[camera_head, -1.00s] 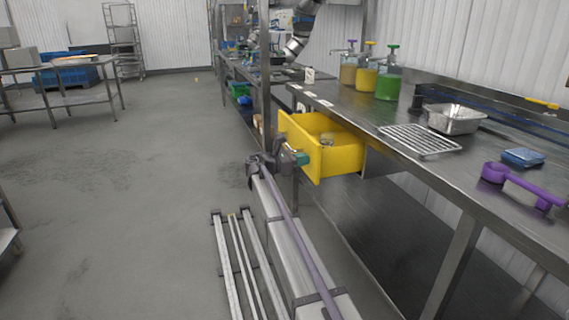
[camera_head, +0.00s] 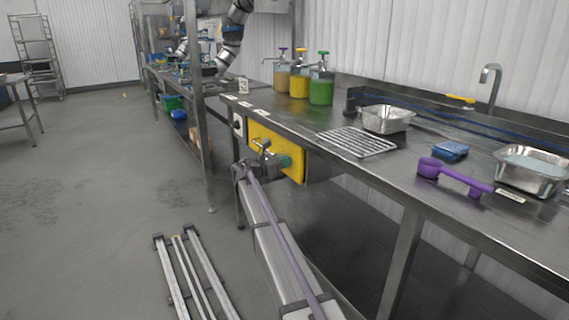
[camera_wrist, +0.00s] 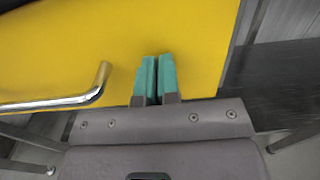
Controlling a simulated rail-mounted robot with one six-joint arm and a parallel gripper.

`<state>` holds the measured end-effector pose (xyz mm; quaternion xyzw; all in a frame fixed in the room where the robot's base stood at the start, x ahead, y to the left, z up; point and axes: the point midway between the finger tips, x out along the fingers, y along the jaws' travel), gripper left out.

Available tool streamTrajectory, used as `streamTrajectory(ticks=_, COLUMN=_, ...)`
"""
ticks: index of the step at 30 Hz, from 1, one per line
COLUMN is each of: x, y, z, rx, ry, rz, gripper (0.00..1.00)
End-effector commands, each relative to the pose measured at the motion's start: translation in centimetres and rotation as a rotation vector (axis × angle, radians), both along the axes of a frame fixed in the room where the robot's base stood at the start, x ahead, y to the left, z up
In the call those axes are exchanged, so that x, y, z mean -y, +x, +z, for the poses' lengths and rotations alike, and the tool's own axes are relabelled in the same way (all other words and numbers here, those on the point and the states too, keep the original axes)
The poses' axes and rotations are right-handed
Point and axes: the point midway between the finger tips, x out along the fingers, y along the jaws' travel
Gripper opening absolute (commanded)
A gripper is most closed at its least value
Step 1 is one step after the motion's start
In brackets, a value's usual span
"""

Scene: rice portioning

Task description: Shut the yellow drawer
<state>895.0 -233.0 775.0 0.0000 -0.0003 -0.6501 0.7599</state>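The yellow drawer (camera_head: 262,143) sits under the steel worktop, with its front close to the table's edge and its inside hidden. Its front also fills much of the wrist view (camera_wrist: 200,40). A metal bar handle (camera_wrist: 75,100) stands out from the front, left of my fingers in the wrist view. My gripper (camera_head: 284,161) is at the drawer front, right of the handle. In the wrist view its green fingertips (camera_wrist: 157,75) are side by side with only a thin gap, nothing between them. They are against or very near the yellow front; I cannot tell which.
On the steel worktop (camera_head: 385,172) are a wire rack (camera_head: 356,141), a metal pan (camera_head: 387,119), pump bottles (camera_head: 299,86), a purple scoop (camera_head: 455,178), a blue sponge (camera_head: 450,150) and a filled tray (camera_head: 530,170). A table leg (camera_head: 201,110) stands left of the drawer.

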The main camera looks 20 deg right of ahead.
Motion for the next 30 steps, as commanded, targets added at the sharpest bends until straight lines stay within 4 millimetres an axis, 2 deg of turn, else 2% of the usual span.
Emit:
streamTrajectory(ticks=10, x=0.6, y=0.0, z=0.1, rx=-0.001, ry=-0.003, rz=-0.006, gripper=0.00)
streamTrajectory(ticks=14, x=-0.3, y=-0.2, z=0.1, rx=-0.002, ry=-0.003, rz=-0.005, gripper=0.00)
streamTrajectory(ticks=17, x=-2.3, y=-0.5, z=0.1, rx=-0.001, ry=-0.003, rz=-0.003, gripper=0.00)
streamTrajectory(ticks=25, x=-10.1, y=-1.6, z=0.0, rx=-0.001, ry=-0.002, rz=-0.001, gripper=0.00)
streamTrajectory(ticks=30, x=-13.1, y=-2.0, z=0.0, rx=0.000, ry=-0.002, rz=-0.003, gripper=0.00)
